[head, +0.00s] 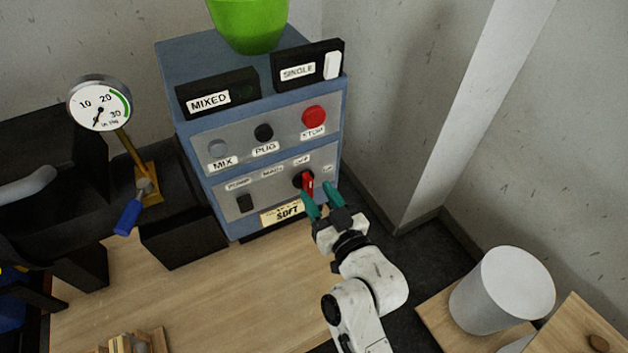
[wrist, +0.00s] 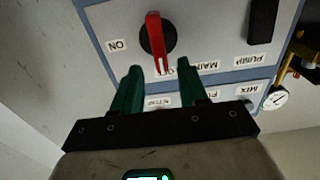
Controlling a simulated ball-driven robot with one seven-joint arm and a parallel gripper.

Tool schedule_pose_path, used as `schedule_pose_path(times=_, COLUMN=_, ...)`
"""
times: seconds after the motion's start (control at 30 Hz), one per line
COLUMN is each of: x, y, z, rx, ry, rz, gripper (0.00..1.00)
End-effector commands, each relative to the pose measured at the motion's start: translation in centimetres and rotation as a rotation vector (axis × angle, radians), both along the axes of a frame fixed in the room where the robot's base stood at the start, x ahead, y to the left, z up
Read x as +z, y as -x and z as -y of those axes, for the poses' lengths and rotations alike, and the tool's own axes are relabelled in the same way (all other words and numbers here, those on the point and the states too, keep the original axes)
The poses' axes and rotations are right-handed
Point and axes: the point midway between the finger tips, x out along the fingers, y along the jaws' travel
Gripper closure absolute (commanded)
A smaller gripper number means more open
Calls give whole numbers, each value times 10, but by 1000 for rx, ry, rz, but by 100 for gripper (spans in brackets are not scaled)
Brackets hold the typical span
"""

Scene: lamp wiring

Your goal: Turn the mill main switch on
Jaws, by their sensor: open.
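The main switch is a round black knob with a red handle (head: 308,184) on the lower panel of the blue control box (head: 344,118). In the wrist view, which shows the panel upside down, the red handle (wrist: 154,36) stands nearly vertical, its lower end by the OFF label. The ON label (wrist: 117,45) is to its left. My gripper (head: 319,192) is open in front of the switch. In the wrist view its green fingers (wrist: 161,77) point at the knob, with the handle's lower end between their lines. I cannot tell whether they touch it.
The pump switch (head: 245,203) is left of the main switch. A red stop button (head: 314,117) and the pug (head: 264,132) and mix (head: 218,148) buttons are above. A gauge (head: 100,103) and a blue-handled lever (head: 128,217) stand left. A white cylinder (head: 502,290) stands right.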

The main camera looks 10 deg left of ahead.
Motion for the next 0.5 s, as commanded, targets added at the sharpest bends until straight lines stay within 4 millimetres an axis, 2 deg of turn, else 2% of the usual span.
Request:
schedule_pose_path(times=0.2, x=1, y=-22, z=-15, rx=1, ry=1, rz=0, gripper=57)
schedule_pose_path(times=0.5, x=-1, y=-29, z=-20, rx=0, ry=1, rz=-1, gripper=57)
